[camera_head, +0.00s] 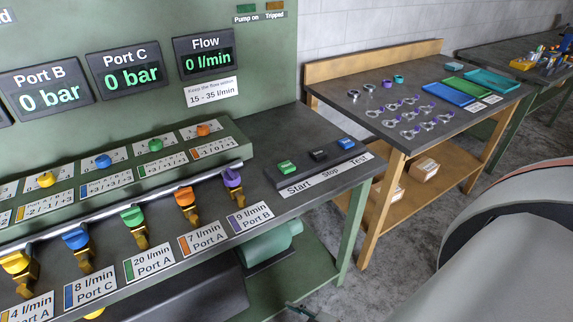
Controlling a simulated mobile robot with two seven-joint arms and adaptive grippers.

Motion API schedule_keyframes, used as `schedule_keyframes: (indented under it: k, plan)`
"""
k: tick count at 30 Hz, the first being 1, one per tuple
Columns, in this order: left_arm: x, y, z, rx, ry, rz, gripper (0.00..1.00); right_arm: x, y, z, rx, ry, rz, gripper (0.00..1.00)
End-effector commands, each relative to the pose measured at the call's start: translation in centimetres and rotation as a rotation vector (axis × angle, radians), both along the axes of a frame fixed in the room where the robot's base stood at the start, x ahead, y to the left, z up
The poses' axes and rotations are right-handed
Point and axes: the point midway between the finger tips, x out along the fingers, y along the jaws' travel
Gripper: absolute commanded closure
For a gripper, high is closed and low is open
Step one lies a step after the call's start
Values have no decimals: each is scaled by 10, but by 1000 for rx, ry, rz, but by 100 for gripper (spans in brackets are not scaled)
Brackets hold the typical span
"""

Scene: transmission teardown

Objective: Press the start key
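The start key (286,168) is a green key at the left end of a dark key block, above the printed word "Start". The block lies on the right part of the green test bench's grey top (262,130). Beside it are the black stop key (319,155) and the blue test key (346,143). The flow display (205,60) reads 0 l/min. The Port B display (47,92) and Port C display (131,73) read 0 bar. The dark green "Pump on" lamp (246,8) looks unlit. Neither gripper shows; nothing covers the start key.
Left of the keys is a rail with coloured valve levers (185,196) and a row of coloured knobs (155,145). A wooden-framed table (440,68) at the right holds rings and trays. A large grey rounded part of me fills the lower right. Space above the keys is clear.

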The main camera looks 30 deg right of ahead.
Motion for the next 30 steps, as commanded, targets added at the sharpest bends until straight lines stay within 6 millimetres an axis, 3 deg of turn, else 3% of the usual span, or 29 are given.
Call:
schedule_keyframes:
  k: [1, 4, 5, 30]
  plan:
    - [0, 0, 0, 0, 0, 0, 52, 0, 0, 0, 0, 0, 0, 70]
    - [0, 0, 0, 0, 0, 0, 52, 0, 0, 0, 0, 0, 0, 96]
    - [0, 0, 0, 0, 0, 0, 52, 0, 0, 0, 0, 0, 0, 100]
    - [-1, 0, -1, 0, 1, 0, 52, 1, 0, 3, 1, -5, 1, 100]
